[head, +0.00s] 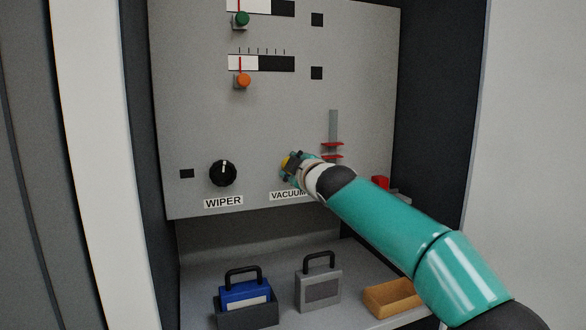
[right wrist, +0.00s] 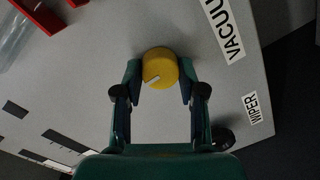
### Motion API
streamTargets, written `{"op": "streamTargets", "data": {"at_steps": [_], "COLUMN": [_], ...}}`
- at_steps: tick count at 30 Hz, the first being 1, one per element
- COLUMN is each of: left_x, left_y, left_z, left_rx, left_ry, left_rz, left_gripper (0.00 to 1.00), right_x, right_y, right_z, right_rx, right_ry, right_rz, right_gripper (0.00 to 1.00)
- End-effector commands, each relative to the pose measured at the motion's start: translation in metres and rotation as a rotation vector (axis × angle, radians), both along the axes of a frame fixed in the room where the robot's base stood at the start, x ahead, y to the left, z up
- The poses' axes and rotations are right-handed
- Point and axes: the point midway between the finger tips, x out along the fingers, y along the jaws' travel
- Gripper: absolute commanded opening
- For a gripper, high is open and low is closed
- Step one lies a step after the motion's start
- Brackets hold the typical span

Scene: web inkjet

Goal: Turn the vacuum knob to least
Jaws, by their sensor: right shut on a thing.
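The vacuum knob (right wrist: 160,68) is a round yellow knob with a white pointer line, on the grey panel. In the right wrist view its line points to the lower left. My right gripper (right wrist: 160,82) has its two fingers on either side of the knob and is shut on it. In the head view the gripper (head: 291,166) hides most of the knob, with only a little yellow (head: 285,162) showing. The VACUUM label (head: 287,195) is below it, partly covered by my arm. My left gripper is not in view.
A black WIPER knob (head: 223,173) is left of the vacuum knob. A slot with red markers (head: 332,144) is just to the right. Green (head: 241,19) and orange (head: 243,80) sliders sit above. A shelf below holds a blue case (head: 244,291), a grey case (head: 318,286) and a tan tray (head: 392,297).

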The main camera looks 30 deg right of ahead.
Motion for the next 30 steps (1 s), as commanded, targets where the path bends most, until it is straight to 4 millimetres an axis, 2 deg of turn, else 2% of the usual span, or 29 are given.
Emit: {"op": "streamTargets", "data": {"at_steps": [1, 2, 6, 20, 26, 30], "left_x": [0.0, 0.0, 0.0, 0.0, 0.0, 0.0], "left_y": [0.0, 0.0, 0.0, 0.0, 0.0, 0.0], "left_z": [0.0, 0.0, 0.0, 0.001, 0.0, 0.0], "left_rx": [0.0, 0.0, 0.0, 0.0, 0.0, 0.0], "left_ry": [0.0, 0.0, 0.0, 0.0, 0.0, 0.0], "left_rz": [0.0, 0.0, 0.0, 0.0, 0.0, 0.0], "left_gripper": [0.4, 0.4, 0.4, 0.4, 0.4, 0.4], "right_x": [0.001, 0.002, 0.001, -0.006, -0.029, -0.055], "right_y": [0.002, 0.002, 0.002, 0.002, 0.008, 0.015], "right_z": [-0.004, -0.004, -0.003, 0.0, 0.003, 0.004], "right_rx": [-0.001, -0.001, 0.0, -0.001, -0.002, -0.001], "right_ry": [0.008, 0.008, 0.007, 0.001, 0.0, 0.002], "right_rz": [0.004, 0.004, 0.003, 0.001, 0.002, 0.002], "right_gripper": [0.05, 0.41, 0.65, 0.65, 0.65, 0.65]}}
